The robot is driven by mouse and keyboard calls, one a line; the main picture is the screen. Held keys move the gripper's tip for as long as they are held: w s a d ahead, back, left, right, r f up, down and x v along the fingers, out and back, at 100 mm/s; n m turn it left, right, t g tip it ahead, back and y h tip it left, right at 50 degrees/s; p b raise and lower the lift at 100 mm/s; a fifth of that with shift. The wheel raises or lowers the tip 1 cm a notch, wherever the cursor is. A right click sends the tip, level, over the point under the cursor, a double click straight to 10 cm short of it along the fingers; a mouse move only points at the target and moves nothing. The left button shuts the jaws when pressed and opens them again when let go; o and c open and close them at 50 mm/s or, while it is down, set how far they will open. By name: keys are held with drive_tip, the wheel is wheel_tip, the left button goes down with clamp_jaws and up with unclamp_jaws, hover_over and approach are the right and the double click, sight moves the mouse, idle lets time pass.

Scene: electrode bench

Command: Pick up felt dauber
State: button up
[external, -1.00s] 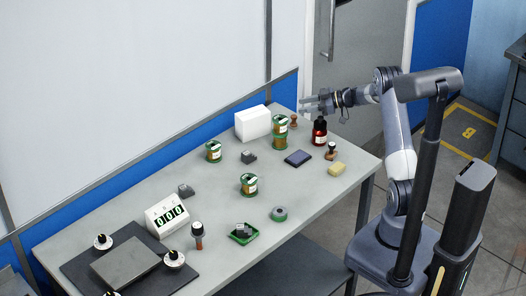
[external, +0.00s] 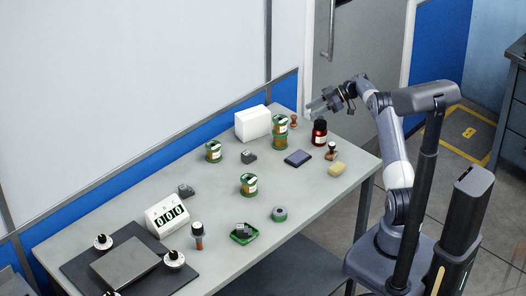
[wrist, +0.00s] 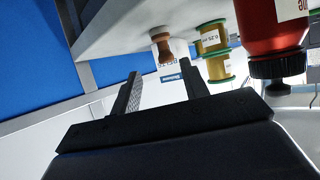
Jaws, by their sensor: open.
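My gripper (external: 313,108) is open and empty, above the far right end of the table. In the wrist view, which is upside down, its two dark fingers (wrist: 161,74) are apart. A small brown wooden-handled piece (external: 293,121) stands upright on the table beside the gripper; it shows between and beyond the fingers in the wrist view (wrist: 162,47). A wooden-handled piece with a dark collar and pale top (external: 197,233) stands near the front left. I cannot tell for certain which one is the felt dauber. Nothing is touched by the fingers.
A red bottle with a black cap (external: 319,132) stands close to the gripper, also large in the wrist view (wrist: 272,30). Green-rimmed spools (external: 280,131), a dark pad (external: 298,158), a black-and-wood stamp (external: 331,150) and a yellow sponge (external: 337,169) are nearby. The front right corner is clear.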

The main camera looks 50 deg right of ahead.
sight(292, 123)
drive_tip(key=x, duration=0.5)
drive_tip(key=p+x, duration=0.1)
drive_tip(key=x, duration=0.1)
drive_tip(key=shift+a+f, duration=0.15)
drive_tip(key=shift+a, duration=0.35)
drive_tip(key=shift+s, duration=0.1)
clamp_jaws()
